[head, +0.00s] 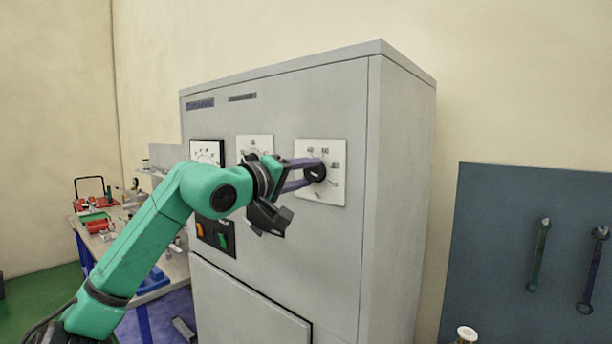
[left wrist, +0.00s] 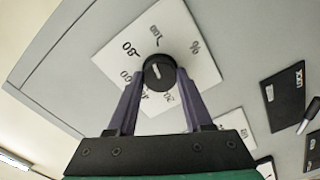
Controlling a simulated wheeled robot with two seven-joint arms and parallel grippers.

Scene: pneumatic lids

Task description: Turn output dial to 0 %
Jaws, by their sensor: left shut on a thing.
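The white dial plate (head: 334,190) with printed numbers is at the upper right of the grey cabinet's front. It also shows in the left wrist view (left wrist: 200,50), where 80 and 60 can be read. The black round knob (head: 318,174) sits in its middle; a pale mark shows on the knob (left wrist: 158,68) in the left wrist view, but I cannot tell exactly which number it points to. My left gripper (head: 308,172) has its two purple fingers closed on either side of the knob. In the wrist view the fingers (left wrist: 158,84) touch its sides. My right gripper is not in view.
A second white dial plate (head: 256,141) is partly behind my left wrist. A gauge (head: 207,151) and a button box (head: 214,234) are further left on the cabinet (head: 330,255). A blue-grey wall panel (head: 500,240) with wrenches hangs at right. A cluttered workbench stands at left.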

